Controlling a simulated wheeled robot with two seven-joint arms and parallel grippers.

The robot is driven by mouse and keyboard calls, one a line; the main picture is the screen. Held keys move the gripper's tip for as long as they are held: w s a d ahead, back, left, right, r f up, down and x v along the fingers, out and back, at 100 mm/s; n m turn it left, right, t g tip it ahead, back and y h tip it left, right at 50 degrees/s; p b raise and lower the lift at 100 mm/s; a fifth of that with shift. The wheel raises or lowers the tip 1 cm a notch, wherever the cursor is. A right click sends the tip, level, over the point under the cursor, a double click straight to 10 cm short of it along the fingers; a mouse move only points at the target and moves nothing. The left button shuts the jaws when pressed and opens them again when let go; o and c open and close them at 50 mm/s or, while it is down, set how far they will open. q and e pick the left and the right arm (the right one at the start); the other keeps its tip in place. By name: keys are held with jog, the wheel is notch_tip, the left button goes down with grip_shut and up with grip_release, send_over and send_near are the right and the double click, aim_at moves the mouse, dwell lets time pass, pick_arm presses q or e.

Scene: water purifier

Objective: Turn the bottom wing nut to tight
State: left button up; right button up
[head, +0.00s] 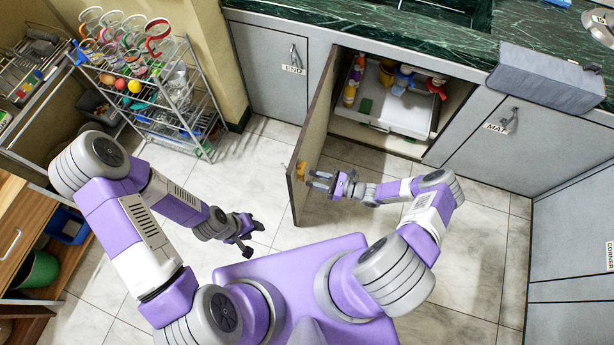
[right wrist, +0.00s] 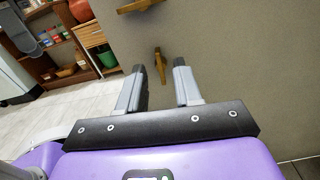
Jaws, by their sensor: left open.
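The bottom wing nut (right wrist: 160,65), a small brown-gold piece, is on the inner face of the open cabinet door, its wings close to upright in the right wrist view. Another wing nut (right wrist: 140,5) is above it, cut by the picture's top edge and lying nearly level. In the head view a yellow-orange nut (head: 301,170) shows at the door, by my right gripper (head: 322,180). My right gripper is open, fingers apart, with the bottom nut seen between its fingertips; contact is not visible. My left gripper (head: 248,236) is open and empty above the floor.
The open cabinet door (head: 313,135) stands left of my right gripper. The cabinet holds a white tray (head: 385,108) with bottles. A wire rack (head: 170,110) with glasses stands at the left. The tiled floor (head: 225,170) between is clear.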

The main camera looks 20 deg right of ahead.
aim_at(302, 178)
jog(key=shift+x, duration=1.55)
jog(key=shift+c, duration=0.5)
jog(key=shift+s, duration=0.1)
grip_shut()
